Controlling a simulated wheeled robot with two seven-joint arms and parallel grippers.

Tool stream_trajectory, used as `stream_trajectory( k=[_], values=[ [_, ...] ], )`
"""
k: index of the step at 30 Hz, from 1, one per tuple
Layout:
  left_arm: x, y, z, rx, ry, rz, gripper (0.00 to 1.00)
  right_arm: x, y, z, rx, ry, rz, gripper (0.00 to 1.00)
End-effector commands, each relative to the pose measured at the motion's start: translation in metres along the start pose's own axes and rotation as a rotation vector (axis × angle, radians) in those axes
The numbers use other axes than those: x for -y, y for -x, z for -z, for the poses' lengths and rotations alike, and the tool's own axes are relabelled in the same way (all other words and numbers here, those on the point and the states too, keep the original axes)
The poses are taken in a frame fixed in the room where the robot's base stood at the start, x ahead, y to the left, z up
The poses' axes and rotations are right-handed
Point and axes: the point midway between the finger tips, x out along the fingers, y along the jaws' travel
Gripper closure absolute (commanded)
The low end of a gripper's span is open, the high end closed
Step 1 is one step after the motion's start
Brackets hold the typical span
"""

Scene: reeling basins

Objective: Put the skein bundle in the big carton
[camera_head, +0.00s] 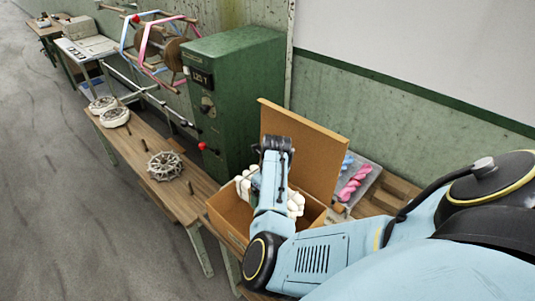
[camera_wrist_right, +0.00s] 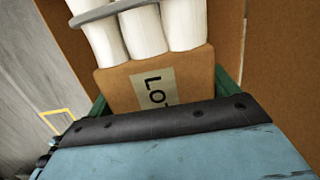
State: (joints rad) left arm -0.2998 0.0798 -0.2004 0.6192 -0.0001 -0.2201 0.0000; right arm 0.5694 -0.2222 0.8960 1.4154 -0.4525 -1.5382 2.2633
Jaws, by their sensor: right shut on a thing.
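The big carton (camera_head: 232,217) is an open brown box on the near bench, with its tall flap (camera_head: 305,150) raised at the back. My right arm reaches over it from the right. In the right wrist view my right gripper (camera_wrist_right: 163,100) has green fingers shut on the skein bundle, white rolls (camera_wrist_right: 143,30) with a grey band and a brown wrap (camera_wrist_right: 120,87) labelled "LO…". White bundle ends (camera_head: 296,204) show beside my forearm at the carton's opening. How deep the bundle sits is hidden. My left gripper is not in view.
A green control cabinet (camera_head: 240,95) stands left of the carton. A tray (camera_head: 368,180) with pink and blue skeins lies to its right. A round spoked part (camera_head: 164,166) lies on the wooden bench (camera_head: 150,185), and a reel frame (camera_head: 160,45) stands behind.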

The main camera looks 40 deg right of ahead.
Motion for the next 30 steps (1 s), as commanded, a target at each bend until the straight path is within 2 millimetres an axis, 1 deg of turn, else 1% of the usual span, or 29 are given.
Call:
stream_trajectory(
  k=[24, 30],
  values=[
    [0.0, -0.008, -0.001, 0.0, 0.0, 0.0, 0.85, 0.0, -0.037, 0.005, 0.002, 0.0, 0.001, 0.59],
    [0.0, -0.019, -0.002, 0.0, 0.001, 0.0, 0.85, 0.001, -0.047, 0.007, 0.003, 0.0, 0.002, 0.59]
  ],
)
